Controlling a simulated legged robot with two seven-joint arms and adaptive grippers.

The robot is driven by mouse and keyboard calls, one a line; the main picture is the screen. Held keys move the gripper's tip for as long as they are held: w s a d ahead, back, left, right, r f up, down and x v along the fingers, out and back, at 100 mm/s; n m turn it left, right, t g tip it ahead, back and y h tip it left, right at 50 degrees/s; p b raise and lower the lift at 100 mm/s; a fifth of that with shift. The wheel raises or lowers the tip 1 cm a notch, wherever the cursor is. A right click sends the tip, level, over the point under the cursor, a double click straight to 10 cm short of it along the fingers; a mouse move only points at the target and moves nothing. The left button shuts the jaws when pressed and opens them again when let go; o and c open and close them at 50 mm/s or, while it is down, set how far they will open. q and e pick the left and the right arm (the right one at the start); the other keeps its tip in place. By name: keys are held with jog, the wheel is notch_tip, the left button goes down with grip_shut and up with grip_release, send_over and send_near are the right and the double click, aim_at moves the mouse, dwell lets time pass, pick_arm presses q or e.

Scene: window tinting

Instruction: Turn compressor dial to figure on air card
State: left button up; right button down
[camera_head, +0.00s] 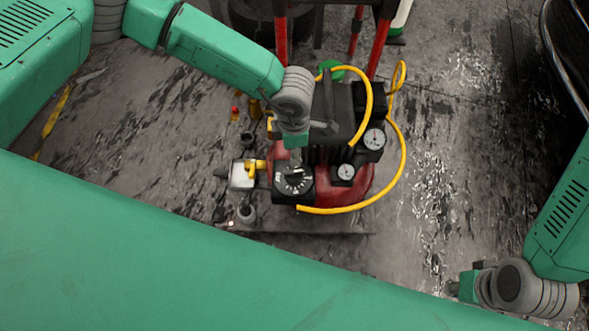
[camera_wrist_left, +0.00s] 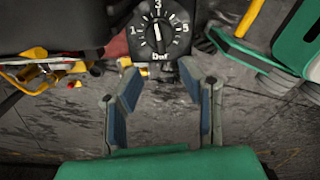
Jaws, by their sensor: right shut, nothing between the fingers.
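The compressor dial (camera_head: 293,181) is a black round knob on the front of the red compressor (camera_head: 345,190). In the left wrist view the dial (camera_wrist_left: 158,28) shows 1, 3, 5 and "bar", with its white pointer near the 3. My left gripper (camera_wrist_left: 162,100) is open and empty, its blue-padded fingers apart from the dial. In the head view the left wrist hangs over the dial and hides part of the fingers. My right gripper (camera_head: 454,288) is shut and empty at the lower right, far from the compressor. I cannot make out an air card in either view.
Two gauges (camera_head: 373,139) sit right of the dial, with a yellow hose (camera_head: 403,150) looping round them. Brass and yellow fittings (camera_head: 255,165) stand at the left. Red legs (camera_head: 378,45) rise behind. The wet grey floor (camera_head: 440,180) at right is clear.

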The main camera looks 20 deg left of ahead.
aim_at(293, 171)
pick_arm(q)
jog(key=f+b, duration=0.3)
jog(key=f, duration=0.7)
jog(key=shift+a+f+b, duration=0.2)
jog(key=shift+b, duration=0.2)
jog(key=shift+d+f, duration=0.1)
jog(key=shift+f, duration=0.45)
jog(key=shift+c, duration=0.8)
grip_shut()
